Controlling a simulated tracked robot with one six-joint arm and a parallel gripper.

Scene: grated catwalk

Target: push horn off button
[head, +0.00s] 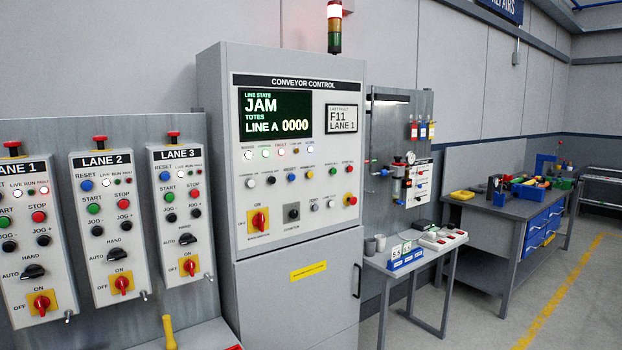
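The conveyor control cabinet (300,245) stands in the middle of the head view. Its screen (275,113) reads JAM, LINE A 0000. Below a row of lamps runs a row of push buttons: a white button (251,184), a black button (271,180), a blue button (291,177), a yellow button (310,174), a green button (332,171) and a red button (350,169). Their labels are too small to read, so I cannot tell which is horn off. My gripper is not in view.
Lane 1, lane 2 (103,232) and lane 3 boxes stand left of the cabinet. A stack light (334,30) glows red on top. A small table (415,255) and workbench (510,220) stand right. A yellow object (169,332) is at the bottom edge.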

